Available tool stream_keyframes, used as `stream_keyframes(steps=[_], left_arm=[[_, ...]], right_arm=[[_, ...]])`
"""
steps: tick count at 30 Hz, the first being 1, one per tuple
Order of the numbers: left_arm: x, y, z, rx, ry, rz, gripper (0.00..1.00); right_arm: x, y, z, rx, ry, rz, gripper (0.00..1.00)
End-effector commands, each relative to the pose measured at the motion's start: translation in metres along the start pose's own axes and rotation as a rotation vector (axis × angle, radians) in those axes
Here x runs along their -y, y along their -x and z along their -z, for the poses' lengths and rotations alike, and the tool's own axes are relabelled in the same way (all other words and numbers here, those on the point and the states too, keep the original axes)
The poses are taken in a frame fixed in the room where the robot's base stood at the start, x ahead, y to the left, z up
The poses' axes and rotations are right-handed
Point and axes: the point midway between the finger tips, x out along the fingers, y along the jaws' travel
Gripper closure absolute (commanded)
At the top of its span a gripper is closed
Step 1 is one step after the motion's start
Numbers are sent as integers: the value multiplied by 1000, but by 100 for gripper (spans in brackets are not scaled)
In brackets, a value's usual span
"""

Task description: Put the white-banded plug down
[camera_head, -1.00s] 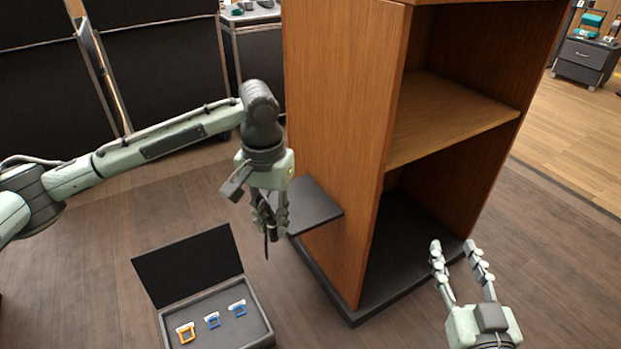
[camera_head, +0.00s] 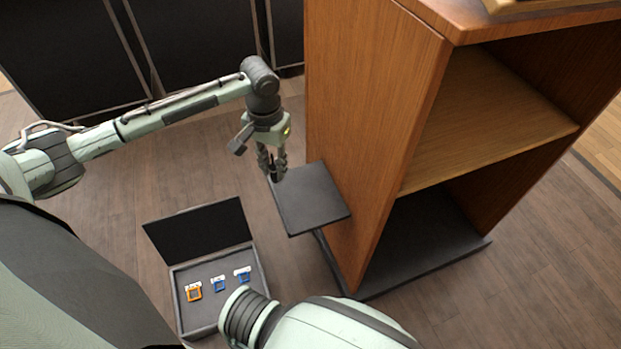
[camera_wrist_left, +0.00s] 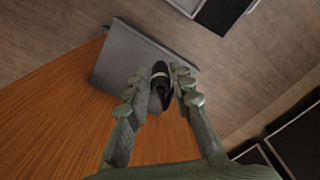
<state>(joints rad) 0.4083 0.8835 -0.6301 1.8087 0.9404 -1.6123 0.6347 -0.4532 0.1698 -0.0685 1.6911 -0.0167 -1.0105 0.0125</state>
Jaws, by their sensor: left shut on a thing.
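My left gripper (camera_head: 274,172) points down beside the wooden cabinet and is shut on the white-banded plug. In the left wrist view the plug (camera_wrist_left: 161,86) is dark with a pale band and sits between the fingertips. The dark grey side ledge (camera_head: 312,200) sticks out from the cabinet's left face. The plug appears over or near the ledge's back left part; I cannot tell whether it touches. In the head view the fingers largely hide the plug. My right gripper is out of view.
The wooden cabinet (camera_head: 365,120) with open shelves stands right of my left gripper. An open dark case (camera_head: 200,323) holds one orange and two blue square-framed pieces. My own arm parts cover the bottom of the head view. The ledge's front looks bare.

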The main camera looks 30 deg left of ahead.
Motion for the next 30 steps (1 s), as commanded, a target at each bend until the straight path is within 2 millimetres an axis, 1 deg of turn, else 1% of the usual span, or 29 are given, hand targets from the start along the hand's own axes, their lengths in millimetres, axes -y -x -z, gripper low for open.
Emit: stream_keyframes(steps=[1, 6, 9, 12, 17, 22, 24, 27, 30], left_arm=[[-12, -7, 10, -1, -2, -5, 100], [-38, -31, 35, 1, -1, -2, 100], [-50, -41, 47, 0, -1, -1, 100], [-57, -46, 54, 0, -1, -1, 100], [-59, -54, 56, 2, 0, 2, 100], [-59, -78, 56, 2, 0, 2, 100], [-59, -87, 56, 1, 0, 2, 100], [-59, -89, 56, -1, -1, 2, 100], [-59, -88, 56, -1, -1, 1, 100]], right_arm=[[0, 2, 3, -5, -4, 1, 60], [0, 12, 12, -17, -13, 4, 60], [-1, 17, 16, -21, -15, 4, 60], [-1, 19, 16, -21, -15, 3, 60], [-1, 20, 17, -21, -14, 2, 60], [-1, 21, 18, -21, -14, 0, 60], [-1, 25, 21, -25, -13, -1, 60], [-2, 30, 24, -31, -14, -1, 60], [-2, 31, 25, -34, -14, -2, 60]])
